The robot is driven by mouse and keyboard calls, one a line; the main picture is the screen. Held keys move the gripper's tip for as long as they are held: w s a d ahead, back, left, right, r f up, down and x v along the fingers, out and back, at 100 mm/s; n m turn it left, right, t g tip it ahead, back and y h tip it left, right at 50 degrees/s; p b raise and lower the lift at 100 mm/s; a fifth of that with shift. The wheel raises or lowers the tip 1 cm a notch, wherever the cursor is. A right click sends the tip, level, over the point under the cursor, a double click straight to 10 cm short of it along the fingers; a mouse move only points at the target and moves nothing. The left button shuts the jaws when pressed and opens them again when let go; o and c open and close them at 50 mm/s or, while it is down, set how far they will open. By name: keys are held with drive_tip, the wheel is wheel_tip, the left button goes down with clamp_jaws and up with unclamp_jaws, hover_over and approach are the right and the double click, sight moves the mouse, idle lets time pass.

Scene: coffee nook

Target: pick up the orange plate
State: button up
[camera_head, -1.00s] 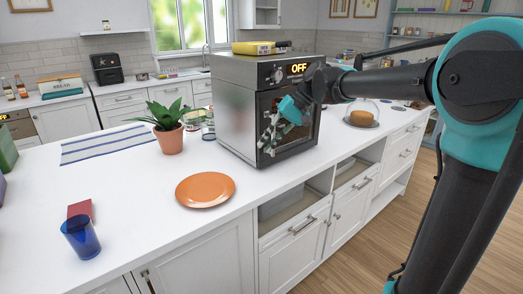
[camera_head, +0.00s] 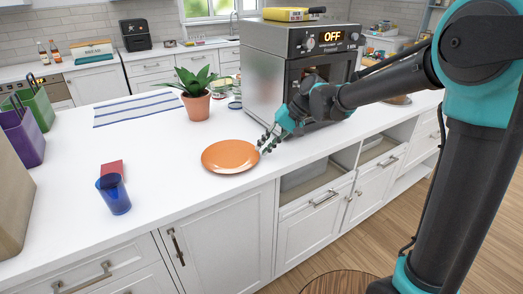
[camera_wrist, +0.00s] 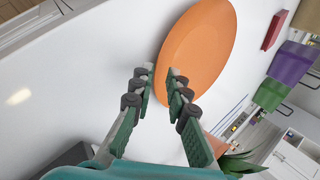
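The orange plate (camera_head: 228,157) lies flat on the white counter near its front edge. It also shows in the wrist view (camera_wrist: 203,45). My gripper (camera_head: 266,143) is at the plate's right rim in the head view, angled down toward it. In the wrist view my gripper (camera_wrist: 161,88) is open, with a gap between its two fingers. The plate's near rim shows in that gap, and the right finger covers part of the plate. I cannot tell whether the fingers touch the plate.
A potted plant (camera_head: 195,95) stands behind the plate, and an oven (camera_head: 263,80) stands behind my gripper. A blue cup (camera_head: 114,195) and a red block (camera_head: 112,168) are to the left. A striped cloth (camera_head: 138,108) lies farther back. The counter around the plate is mostly clear.

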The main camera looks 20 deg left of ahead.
drive_tip(key=shift+x, duration=0.95)
drive_tip(key=shift+c, duration=0.5)
clamp_jaws()
